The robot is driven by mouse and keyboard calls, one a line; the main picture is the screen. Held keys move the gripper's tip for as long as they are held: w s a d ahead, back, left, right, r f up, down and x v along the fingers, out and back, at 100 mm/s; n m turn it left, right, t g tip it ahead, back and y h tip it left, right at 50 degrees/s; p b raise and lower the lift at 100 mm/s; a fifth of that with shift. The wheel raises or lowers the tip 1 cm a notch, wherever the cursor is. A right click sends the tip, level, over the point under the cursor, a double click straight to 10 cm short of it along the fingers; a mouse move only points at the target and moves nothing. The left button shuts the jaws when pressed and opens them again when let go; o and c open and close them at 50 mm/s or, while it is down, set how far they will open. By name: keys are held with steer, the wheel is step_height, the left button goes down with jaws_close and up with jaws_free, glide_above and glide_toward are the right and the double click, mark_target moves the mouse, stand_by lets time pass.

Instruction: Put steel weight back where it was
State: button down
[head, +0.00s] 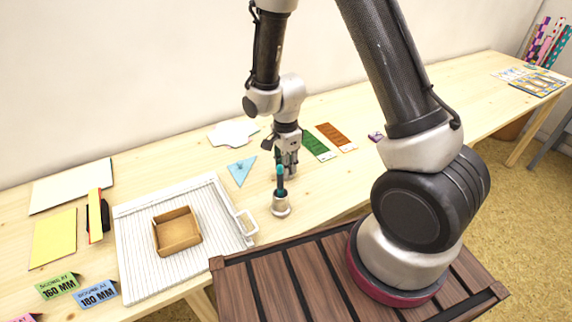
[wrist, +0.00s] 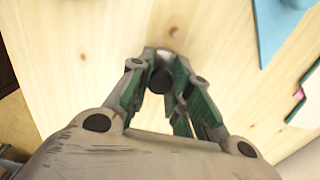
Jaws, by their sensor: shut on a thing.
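The steel weight (head: 281,206) is a small silver cylinder with a dark knob on top. It is upright near the front edge of the wooden table, right of the scoring board. I cannot tell whether it touches the table or hangs just above it. My gripper (head: 281,187) points down over it and is shut on its knob. In the wrist view the weight's dark round knob (wrist: 160,82) sits between the green-padded fingers of my gripper (wrist: 158,76), with a little silver showing beyond. Most of its body is hidden there.
A white ribbed scoring board (head: 140,262) with an open brown box (head: 177,231) on it lies to the left. A blue triangle (head: 241,171), a white paper shape (head: 233,133), and green (head: 319,147) and brown (head: 336,137) strips lie behind. Score signs (head: 97,294) stand front left.

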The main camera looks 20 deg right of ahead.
steer(key=c, duration=1.3)
jaws_free()
step_height(320, 180, up, 12)
steer(key=r, duration=0.1)
steer(key=s+d+r+n+t, duration=0.1)
steer(key=s+d+r+n, duration=0.25)
steer(key=r, duration=0.35)
steer(key=s+d+r+n+t, duration=0.1)
steer(key=s+d+r+n, duration=0.25)
steer(key=d+r, duration=0.2)
steer(key=shift+s+d+r+n+t, duration=0.35)
steer(key=shift+s+d+r+n, duration=0.95)
steer(key=shift+s, duration=0.7)
steer(key=shift+s+d+r+n+t, duration=0.55)
steer(key=shift+s+r+n, duration=0.55)
steer(key=shift+s+n, duration=0.75)
steer(key=shift+s+d+r+n+t, duration=0.2)
steer(key=shift+s+d+r+n, duration=1)
steer(key=shift+s, duration=0.95)
steer(key=shift+a, duration=0.1)
